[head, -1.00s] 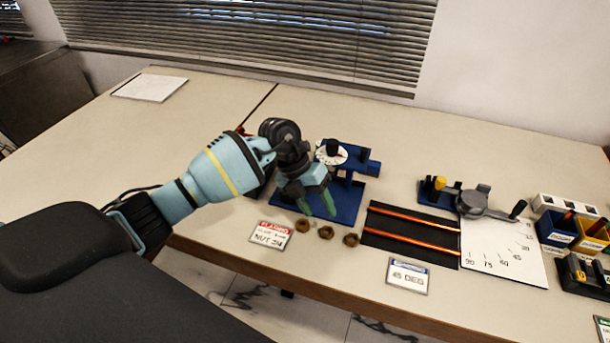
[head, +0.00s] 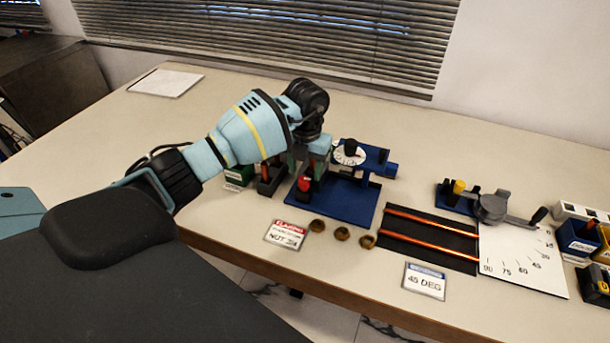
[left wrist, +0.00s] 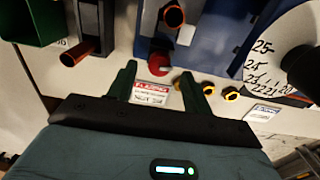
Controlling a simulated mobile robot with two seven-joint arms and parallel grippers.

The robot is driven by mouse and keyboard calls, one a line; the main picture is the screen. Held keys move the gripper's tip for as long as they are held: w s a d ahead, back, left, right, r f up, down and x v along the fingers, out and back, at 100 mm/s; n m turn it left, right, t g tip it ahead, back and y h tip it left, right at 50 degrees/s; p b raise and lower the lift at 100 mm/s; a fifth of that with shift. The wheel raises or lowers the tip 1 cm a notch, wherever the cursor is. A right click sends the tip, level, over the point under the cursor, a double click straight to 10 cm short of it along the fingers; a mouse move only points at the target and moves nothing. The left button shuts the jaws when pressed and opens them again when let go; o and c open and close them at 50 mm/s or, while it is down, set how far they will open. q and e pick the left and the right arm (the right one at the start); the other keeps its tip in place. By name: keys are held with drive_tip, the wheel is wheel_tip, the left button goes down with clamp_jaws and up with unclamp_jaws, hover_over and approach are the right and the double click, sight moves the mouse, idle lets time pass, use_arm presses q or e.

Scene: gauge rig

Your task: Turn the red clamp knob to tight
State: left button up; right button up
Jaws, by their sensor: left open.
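The red clamp knob (head: 304,184) sits at the front left of the blue gauge rig (head: 345,202). In the left wrist view the red knob (left wrist: 186,62) is beyond the fingertips, near the right finger, beside the blue base. My left gripper (head: 304,163) points down above the knob and partly hides that side of the rig. It is open, with two green fingers apart and nothing seen between them in the left wrist view (left wrist: 157,82). I cannot tell whether a finger touches the knob. The right gripper is not in view.
Several brass nuts (head: 342,234) and a red-headed card (head: 286,235) lie in front of the rig. The white dial (head: 348,154) stands behind. A black block (head: 270,185) and green bin (head: 238,174) are left. A black mat with orange rods (head: 430,240) is right.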

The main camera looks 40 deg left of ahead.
sight(304, 181)
use_arm(q)
drive_tip(key=shift+f, duration=1.45)
